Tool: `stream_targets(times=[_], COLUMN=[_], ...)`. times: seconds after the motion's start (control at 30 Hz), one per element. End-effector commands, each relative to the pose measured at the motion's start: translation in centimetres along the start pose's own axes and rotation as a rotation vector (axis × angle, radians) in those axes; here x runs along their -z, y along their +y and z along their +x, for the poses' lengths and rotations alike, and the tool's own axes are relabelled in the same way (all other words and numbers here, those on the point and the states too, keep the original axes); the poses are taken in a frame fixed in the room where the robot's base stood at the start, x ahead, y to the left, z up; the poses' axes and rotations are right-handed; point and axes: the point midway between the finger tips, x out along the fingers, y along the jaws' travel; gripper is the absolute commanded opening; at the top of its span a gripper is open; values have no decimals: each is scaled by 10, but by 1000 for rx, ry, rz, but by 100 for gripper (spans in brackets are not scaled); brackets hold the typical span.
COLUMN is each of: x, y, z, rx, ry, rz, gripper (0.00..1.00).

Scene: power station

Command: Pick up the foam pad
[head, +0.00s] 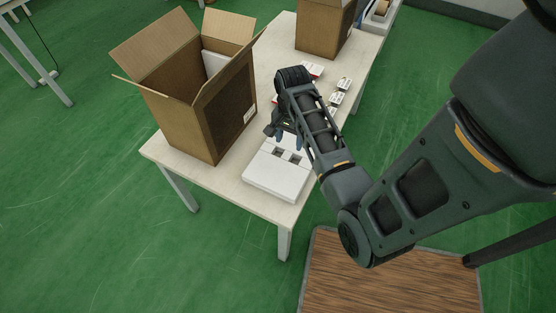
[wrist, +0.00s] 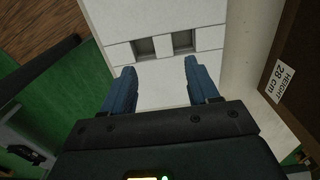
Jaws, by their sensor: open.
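The white foam pad (head: 272,182) lies on the table as a flat slab with two dark square recesses. My gripper (head: 286,137) is over its far end and hides part of it. In the wrist view the pad (wrist: 165,17) passes beneath the fingers, with the recesses just beyond the fingertips. My gripper (wrist: 160,70) is open, its two blue fingers apart with nothing held between them. Whether the fingertips touch the pad cannot be told.
An open cardboard box (head: 182,126) stands left of the pad, with a white piece (head: 214,63) inside. Another cardboard box (head: 322,28) stands at the table's far end. Several small white items (head: 340,91) lie along the right side. The pale table (head: 227,178) has bare space at its front-left.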

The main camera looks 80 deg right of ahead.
Motion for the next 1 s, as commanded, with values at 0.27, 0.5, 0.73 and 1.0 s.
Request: stream_targets(times=[0.27,0.5,0.73,1.0], x=[-2,-3,-3,-3], y=[-2,-6,-6,-6], z=[29,63,70,70], rx=[0,1,2,2], ry=[0,1,2,2], rz=[-2,-3,-5,-5], gripper=[60,60,60,44])
